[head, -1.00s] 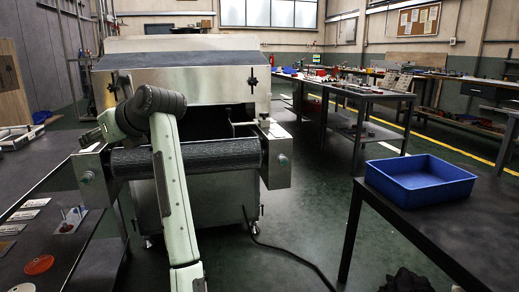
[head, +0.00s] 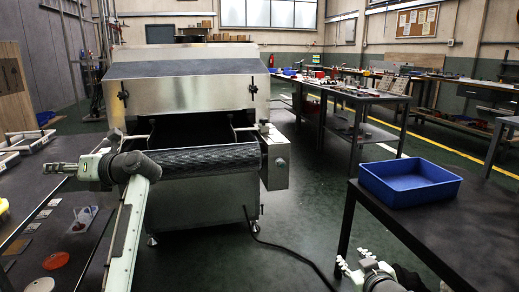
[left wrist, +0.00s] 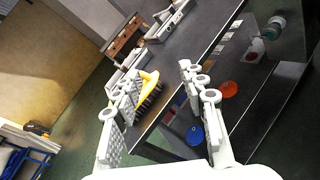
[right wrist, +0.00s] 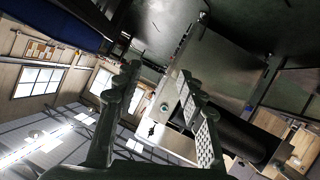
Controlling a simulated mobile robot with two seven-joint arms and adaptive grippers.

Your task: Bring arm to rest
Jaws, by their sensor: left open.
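My left gripper (head: 48,168) reaches left over the dark left table in the head view, its arm bent in front of the tunnel dryer. In the left wrist view its two fingers (left wrist: 158,90) stand wide apart with nothing gripped. A yellow-handled brush (left wrist: 149,84) shows beyond one finger, on or near the table. My right gripper (head: 352,262) is low in the head view, left of the right table. In the right wrist view its fingers (right wrist: 160,85) are apart and empty. The tunnel dryer (head: 185,85) stands ahead, its dark belt (head: 205,160) partly behind my left arm.
A blue bin (head: 410,188) sits on the right table (head: 450,235). A black cable (head: 290,255) crosses the green floor. Cluttered benches (head: 360,95) stand behind.

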